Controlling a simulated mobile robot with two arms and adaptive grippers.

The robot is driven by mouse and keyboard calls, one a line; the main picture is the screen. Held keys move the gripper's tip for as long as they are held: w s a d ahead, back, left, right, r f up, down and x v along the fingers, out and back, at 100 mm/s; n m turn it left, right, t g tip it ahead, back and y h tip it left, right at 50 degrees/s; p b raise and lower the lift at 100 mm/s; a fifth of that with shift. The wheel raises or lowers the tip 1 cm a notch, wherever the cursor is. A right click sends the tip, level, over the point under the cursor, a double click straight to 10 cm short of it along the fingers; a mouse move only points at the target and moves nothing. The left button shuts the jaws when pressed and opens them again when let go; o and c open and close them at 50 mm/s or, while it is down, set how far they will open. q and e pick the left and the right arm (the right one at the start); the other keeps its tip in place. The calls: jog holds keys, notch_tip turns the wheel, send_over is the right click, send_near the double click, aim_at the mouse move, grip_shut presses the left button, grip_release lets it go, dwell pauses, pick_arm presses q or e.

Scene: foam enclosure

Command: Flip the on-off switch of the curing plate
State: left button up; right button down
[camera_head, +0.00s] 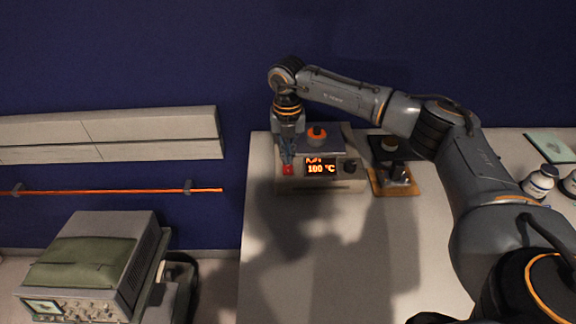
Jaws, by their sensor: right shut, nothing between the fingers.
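The curing plate (320,184) stands at the back left of the white bench. Its front display (320,167) is lit and reads 180 or 100 °C. A red switch (288,170) is at the left of its front panel, and a dark knob (350,166) is at the right. An orange-and-dark object (317,135) sits on the plate's top. My right gripper (287,160) is shut and empty, pointing down at the red switch. Its tips are at or just above the switch; I cannot tell whether they touch. My left gripper is not in view.
A small device on a wooden base (377,190) stands right of the plate. White bottles (539,181) and a green pad (549,147) are at the far right. An instrument with a green cloth (85,250) is at lower left. The bench front (330,270) is clear.

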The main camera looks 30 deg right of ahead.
jog(key=shift+r+p, duration=1.7)
jog(key=shift+r, duration=1.3)
